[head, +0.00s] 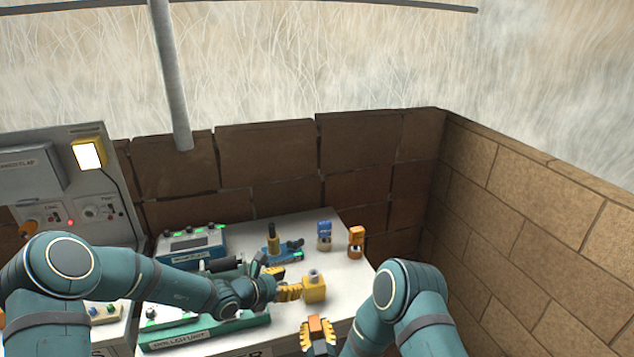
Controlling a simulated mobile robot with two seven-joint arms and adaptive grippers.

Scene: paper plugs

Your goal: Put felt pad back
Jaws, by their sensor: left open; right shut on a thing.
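My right gripper (318,342) is low in the middle of the head view, its yellow fingers shut on a small orange block (317,325). I cannot tell whether this block is the felt pad or carries it. My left gripper (284,282) is open over the white table, with its fingers pointing right. A yellow block with a grey round top (315,288) stands at its fingertips; I cannot tell whether they touch. No felt pad can be clearly made out; my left arm and gripper hide part of the devices behind them.
A blue unit with green lights (193,243) stands at the back left of the table (345,275). A green-based unit (205,331) lies in front. A blue device with a yellow post (273,240), a blue block (324,235) and another orange block (356,242) stand behind. Brick walls enclose the back and right.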

